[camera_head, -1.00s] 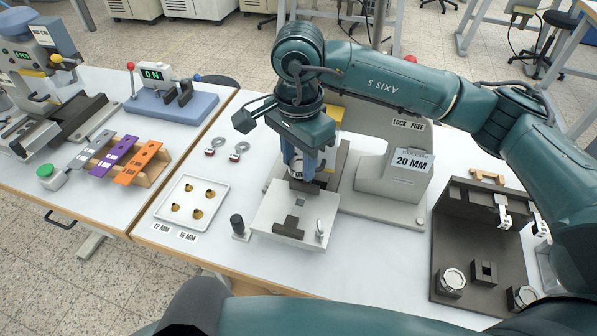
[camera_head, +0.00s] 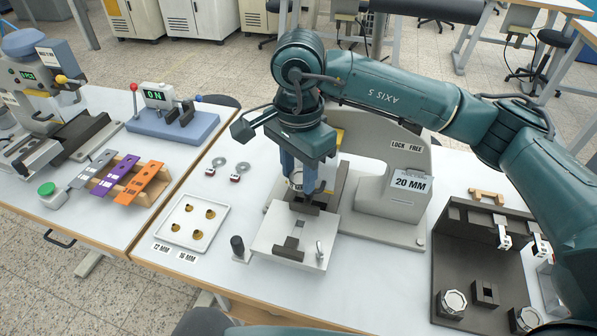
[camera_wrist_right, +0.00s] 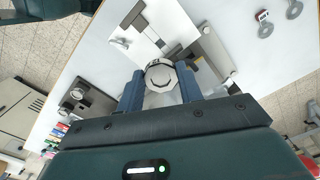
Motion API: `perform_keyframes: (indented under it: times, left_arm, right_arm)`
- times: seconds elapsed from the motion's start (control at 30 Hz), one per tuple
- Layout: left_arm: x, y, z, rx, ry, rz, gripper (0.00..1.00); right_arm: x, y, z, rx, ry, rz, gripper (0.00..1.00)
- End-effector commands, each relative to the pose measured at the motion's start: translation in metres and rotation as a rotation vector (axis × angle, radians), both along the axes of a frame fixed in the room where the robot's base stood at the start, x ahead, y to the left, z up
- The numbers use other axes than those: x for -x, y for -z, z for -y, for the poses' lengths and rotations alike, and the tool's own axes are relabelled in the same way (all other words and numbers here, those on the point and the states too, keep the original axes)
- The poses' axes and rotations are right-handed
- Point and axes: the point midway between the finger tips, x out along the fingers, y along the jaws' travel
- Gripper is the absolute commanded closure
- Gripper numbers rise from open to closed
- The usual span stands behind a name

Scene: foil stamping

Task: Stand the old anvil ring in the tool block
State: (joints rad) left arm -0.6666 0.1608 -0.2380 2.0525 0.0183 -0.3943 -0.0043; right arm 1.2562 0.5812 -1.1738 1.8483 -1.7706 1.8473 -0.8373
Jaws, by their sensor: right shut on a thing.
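My right gripper (camera_head: 303,192) points down over the press bed and is shut on a pale octagonal anvil ring (camera_head: 296,181). The ring sits between the two blue fingers in the right wrist view (camera_wrist_right: 160,77). The fingers partly hide it in the head view, and I cannot tell whether it touches the bed. The dark tool block (camera_head: 470,258) stands at the right of the table. My left gripper is not in view.
The grey press (camera_head: 385,190) with a 20 MM sign stands between my gripper and the tool block. A light plate (camera_head: 268,238) lies in front of the press. A white tray with gold discs (camera_head: 222,215) and two ring-ended tags (camera_head: 238,172) lie to the left.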

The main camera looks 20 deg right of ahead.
Motion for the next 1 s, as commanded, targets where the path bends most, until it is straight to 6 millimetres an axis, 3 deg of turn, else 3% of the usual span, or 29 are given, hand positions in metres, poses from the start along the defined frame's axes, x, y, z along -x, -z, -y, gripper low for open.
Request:
perform_keyframes:
  times: [0.57,1.0]
  left_arm:
    - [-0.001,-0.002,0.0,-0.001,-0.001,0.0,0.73]
    - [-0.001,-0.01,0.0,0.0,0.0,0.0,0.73]
  right_arm:
    - [0.0,-0.01,0.0,0.0,0.0,0.001,0.92]
    - [-0.001,-0.038,0.0,-0.002,0.001,0.004,0.92]
